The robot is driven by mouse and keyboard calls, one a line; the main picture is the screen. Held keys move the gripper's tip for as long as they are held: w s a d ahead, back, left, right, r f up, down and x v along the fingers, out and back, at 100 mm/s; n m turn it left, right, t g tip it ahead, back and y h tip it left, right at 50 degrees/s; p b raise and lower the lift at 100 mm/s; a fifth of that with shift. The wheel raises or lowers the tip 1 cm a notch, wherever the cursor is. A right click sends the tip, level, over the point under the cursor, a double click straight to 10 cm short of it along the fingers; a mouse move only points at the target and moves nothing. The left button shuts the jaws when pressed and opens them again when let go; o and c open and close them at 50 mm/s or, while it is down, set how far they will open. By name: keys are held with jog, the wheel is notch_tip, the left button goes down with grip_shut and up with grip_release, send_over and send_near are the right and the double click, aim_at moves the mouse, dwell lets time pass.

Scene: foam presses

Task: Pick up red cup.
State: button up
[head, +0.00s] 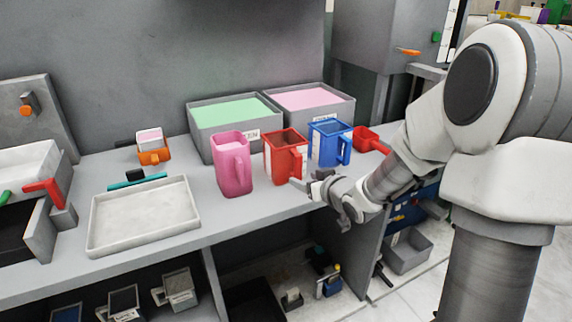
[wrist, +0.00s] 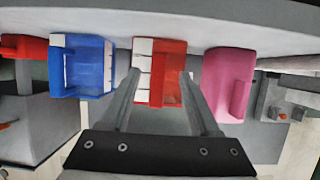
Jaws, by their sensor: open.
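The red cup (head: 283,158) stands upright on the grey bench, between a pink cup (head: 231,165) and a blue cup (head: 329,143). Its handle faces the front right. My gripper (head: 305,184) is at the bench's front edge, low and close to the handle side of the red cup. In the wrist view the red cup (wrist: 167,68) lies between the two open fingers (wrist: 160,76), which appear one on each side of it. Nothing is held. I cannot tell whether either finger touches the cup.
Two grey bins with green (head: 234,110) and pink (head: 306,97) contents stand behind the cups. A red scoop-like item (head: 368,140) lies right of the blue cup. An empty white tray (head: 143,216) is on the left. Open shelving holds several items below.

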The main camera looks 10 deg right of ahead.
aim_at(299, 177)
jog(key=x, duration=0.1)
jog(key=b+x, duration=0.1)
jog(key=x, duration=0.3)
jog(key=shift+f+b, duration=0.3)
jog(key=shift+b, duration=0.05)
jog(key=shift+d, duration=0.1)
grip_shut()
jog(key=shift+r, duration=0.1)
